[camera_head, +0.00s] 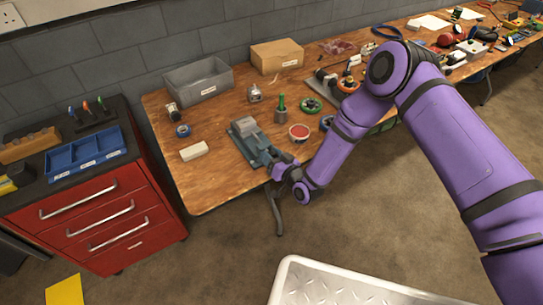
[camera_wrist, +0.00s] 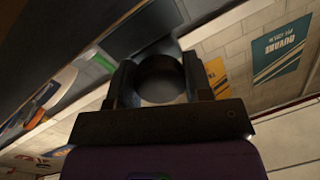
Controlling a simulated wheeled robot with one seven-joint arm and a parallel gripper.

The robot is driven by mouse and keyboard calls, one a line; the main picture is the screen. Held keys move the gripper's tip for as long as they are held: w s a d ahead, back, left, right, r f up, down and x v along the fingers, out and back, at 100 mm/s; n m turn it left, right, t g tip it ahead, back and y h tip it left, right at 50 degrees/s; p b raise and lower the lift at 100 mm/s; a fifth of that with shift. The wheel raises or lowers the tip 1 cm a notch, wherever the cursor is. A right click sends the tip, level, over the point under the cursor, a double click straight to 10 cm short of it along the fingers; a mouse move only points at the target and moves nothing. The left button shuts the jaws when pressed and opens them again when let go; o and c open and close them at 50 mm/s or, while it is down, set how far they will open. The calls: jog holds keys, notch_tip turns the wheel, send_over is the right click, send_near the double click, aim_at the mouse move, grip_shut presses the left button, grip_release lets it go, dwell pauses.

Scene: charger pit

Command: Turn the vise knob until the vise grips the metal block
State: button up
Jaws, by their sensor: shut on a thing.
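The vise (camera_head: 255,143) is a blue-grey tool near the front edge of the wooden workbench. The light grey metal block (camera_head: 242,124) sits at the vise's far end; whether the jaws touch it is too small to tell. My gripper (camera_head: 283,166) is at the vise's near end, by the bench's front edge. In the wrist view, my gripper (camera_wrist: 160,85) has its two dark fingers shut on the round, dark vise knob (camera_wrist: 160,76). My fingers stand at the knob's left and right sides. The head view hides most of the knob behind my gripper.
A white block (camera_head: 194,151) and a blue tape roll (camera_head: 183,131) lie left of the vise. A red-topped tin (camera_head: 299,132) and a green-handled tool in a pot (camera_head: 281,110) stand to its right. A grey bin (camera_head: 199,82) and cardboard box (camera_head: 276,56) are behind.

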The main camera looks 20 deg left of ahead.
jog(key=shift+s+f, duration=0.1)
jog(key=shift+s, duration=0.1)
jog(key=o, duration=0.9)
jog(key=shift+w, duration=0.1)
jog(key=v, duration=1)
jog(key=shift+s+d, duration=0.2)
jog(key=shift+d, duration=0.1)
jog(key=shift+w, duration=0.1)
